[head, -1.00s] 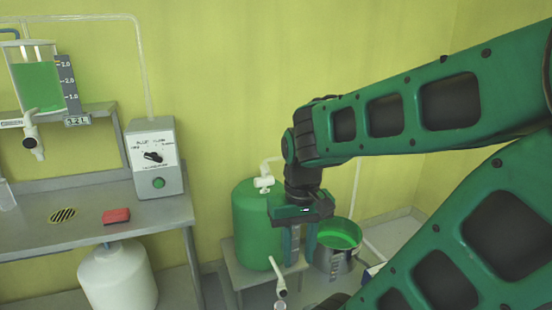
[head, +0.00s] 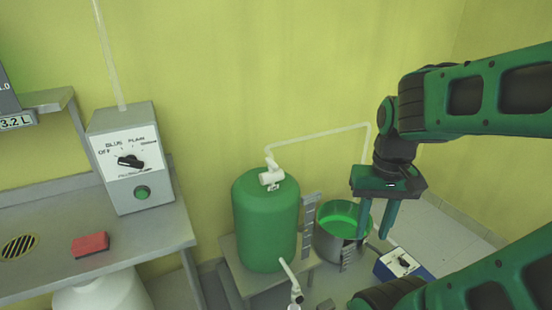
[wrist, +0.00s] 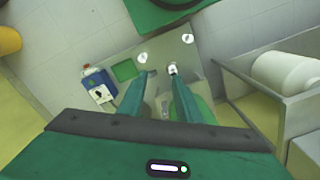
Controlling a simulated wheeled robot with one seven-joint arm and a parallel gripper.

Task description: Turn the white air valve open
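The white air valve (head: 271,177) sits on top of a green tank (head: 266,225) in the head view, with a white pipe leading from it along the wall. My gripper (head: 374,236) is right of the tank, beside and partly in front of the bucket, clear of the valve. Its fingers point down. In the wrist view my gripper (wrist: 161,73) has its two fingers apart with nothing held between them. I cannot pick out the valve for certain in the wrist view.
A metal bucket (head: 328,247) of green liquid stands right of the tank, with a blue and white box (head: 403,264) beyond it. A white tap (head: 289,276) sticks out low on the tank. A bench (head: 130,243) with a control box (head: 131,161) and red block (head: 90,244) is at left.

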